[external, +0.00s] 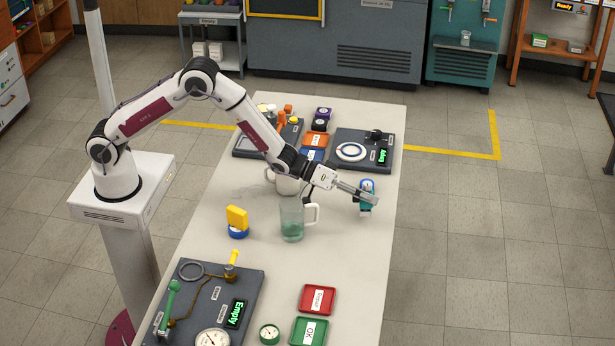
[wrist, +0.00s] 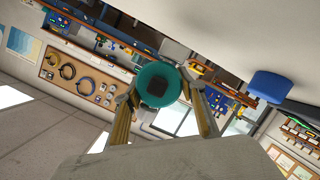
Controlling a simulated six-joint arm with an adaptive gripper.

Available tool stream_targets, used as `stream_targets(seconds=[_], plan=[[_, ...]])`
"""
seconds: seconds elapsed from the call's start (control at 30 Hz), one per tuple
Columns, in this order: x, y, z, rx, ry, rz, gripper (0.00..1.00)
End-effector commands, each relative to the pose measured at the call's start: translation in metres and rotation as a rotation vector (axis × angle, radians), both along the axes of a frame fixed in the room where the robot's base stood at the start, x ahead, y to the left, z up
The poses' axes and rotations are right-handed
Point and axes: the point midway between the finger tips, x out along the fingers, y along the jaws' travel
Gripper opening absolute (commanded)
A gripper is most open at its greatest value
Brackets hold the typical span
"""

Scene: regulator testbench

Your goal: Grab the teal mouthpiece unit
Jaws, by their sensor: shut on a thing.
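The teal mouthpiece unit (external: 365,202) is at the right edge of the table in the external view, at the tip of my gripper (external: 369,196). In the wrist view its round teal end with a dark square centre (wrist: 157,85) sits between the two fingers of my gripper (wrist: 164,90). The fingers are shut on it from both sides. A blue and white part (external: 367,184) shows just behind the gripper tip in the external view. I cannot tell whether the unit touches the table.
A glass mug (external: 291,220) and a pale mug (external: 285,184) stand left of my gripper. A yellow block on a blue base (external: 237,220) is further left. Red (external: 317,299) and green (external: 309,331) trays lie at the front.

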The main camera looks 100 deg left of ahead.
Motion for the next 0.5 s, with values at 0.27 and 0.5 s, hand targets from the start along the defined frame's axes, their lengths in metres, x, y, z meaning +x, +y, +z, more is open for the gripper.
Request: stream_targets(seconds=[0.27, 0.5], plan=[[0.001, 0.0, 0.042, 0.0, -0.006, -0.001, 0.12], [0.001, 0.0, 0.067, 0.0, -0.003, 0.0, 0.12]])
